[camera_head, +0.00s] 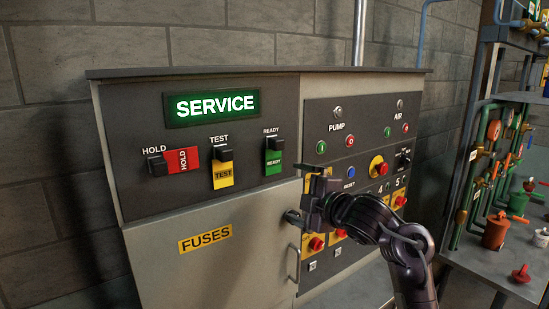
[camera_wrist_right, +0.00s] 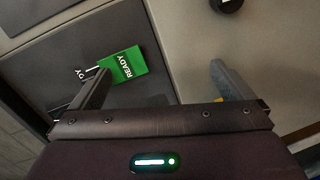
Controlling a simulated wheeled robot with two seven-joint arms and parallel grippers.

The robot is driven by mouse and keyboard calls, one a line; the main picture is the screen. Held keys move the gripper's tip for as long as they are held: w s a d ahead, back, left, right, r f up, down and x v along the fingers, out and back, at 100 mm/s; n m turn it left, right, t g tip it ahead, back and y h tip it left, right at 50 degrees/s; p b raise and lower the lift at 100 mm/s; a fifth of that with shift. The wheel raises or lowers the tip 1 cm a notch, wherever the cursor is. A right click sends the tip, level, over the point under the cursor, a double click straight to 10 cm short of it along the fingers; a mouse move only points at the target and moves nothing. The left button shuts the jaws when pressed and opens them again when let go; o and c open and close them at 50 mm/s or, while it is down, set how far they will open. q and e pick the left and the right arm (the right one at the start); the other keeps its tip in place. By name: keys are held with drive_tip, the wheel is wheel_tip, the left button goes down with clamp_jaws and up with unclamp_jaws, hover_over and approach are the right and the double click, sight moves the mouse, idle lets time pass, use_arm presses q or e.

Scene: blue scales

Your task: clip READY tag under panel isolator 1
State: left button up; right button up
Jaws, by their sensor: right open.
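The green READY tag (camera_head: 273,162) hangs below a black holder (camera_head: 273,144) under the READY label on the upper cabinet panel. My right gripper (camera_head: 302,193) is open and empty, to the right of and below the tag, in front of the cabinet. In the right wrist view, the READY tag (camera_wrist_right: 123,61) shows just past the tip of the left finger, and the gripper (camera_wrist_right: 160,82) has its fingers wide apart. Numbers 4 and 5 show on the right panel. I cannot make out isolator 1; my gripper and arm cover part of that panel. My left gripper is out of view.
A red HOLD tag (camera_head: 182,160) and a yellow TEST tag (camera_head: 223,175) sit to the left. A lit SERVICE sign (camera_head: 214,105) is above. A door handle (camera_head: 293,263) sticks out low. A pipe rack (camera_head: 490,150) and bench stand at the right.

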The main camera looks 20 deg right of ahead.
sight(281, 146)
wheel_tip(281, 146, up, 10)
drive_tip(key=s+n+t+y, duration=0.1)
drive_tip(key=s+n, duration=0.1)
drive_tip(key=n, duration=0.1)
drive_tip(key=shift+d+f, duration=0.15)
drive_tip(key=shift+d, duration=0.1)
drive_tip(key=b+x, duration=0.1)
drive_tip(key=x, duration=0.6)
drive_tip(key=shift+w+a, duration=0.35)
drive_tip(key=shift+w, duration=0.45)
drive_tip(key=shift+b, duration=0.35)
drive_tip(key=shift+f+b, duration=0.45)
drive_tip(key=shift+f, duration=0.25)
